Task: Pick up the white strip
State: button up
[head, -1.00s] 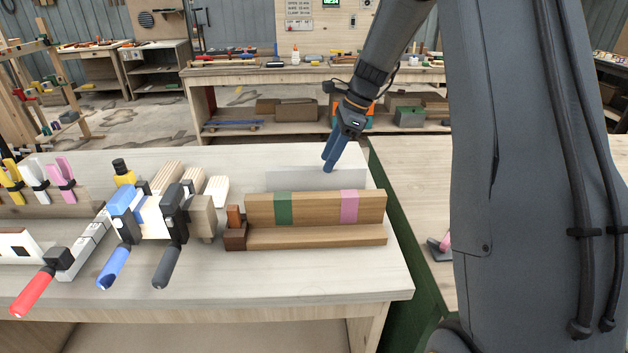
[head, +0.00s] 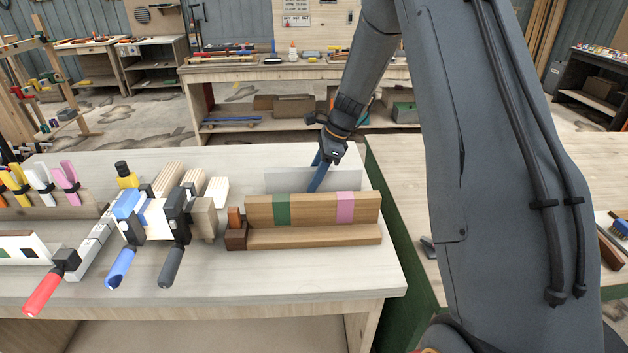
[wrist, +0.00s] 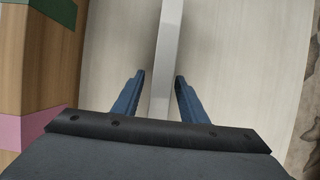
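The white strip (head: 283,181) stands on edge on the workbench, behind a wooden stepped block. In the wrist view the strip (wrist: 169,38) runs lengthwise from the top edge down between the fingers. My gripper (wrist: 160,80) is open, with one blue finger on each side of the strip and a visible gap on both sides. In the head view my gripper (head: 316,178) reaches down at the strip, one finger in front of its face. The strip's lower edge is hidden by the wooden block in the head view.
The wooden block (head: 310,236) with green and pink bands stands close in front of the strip. Left of it are clamps with a blue handle (head: 121,267) and a grey handle (head: 171,267). Bare bench top (head: 230,160) lies behind.

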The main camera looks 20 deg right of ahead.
grip_shut()
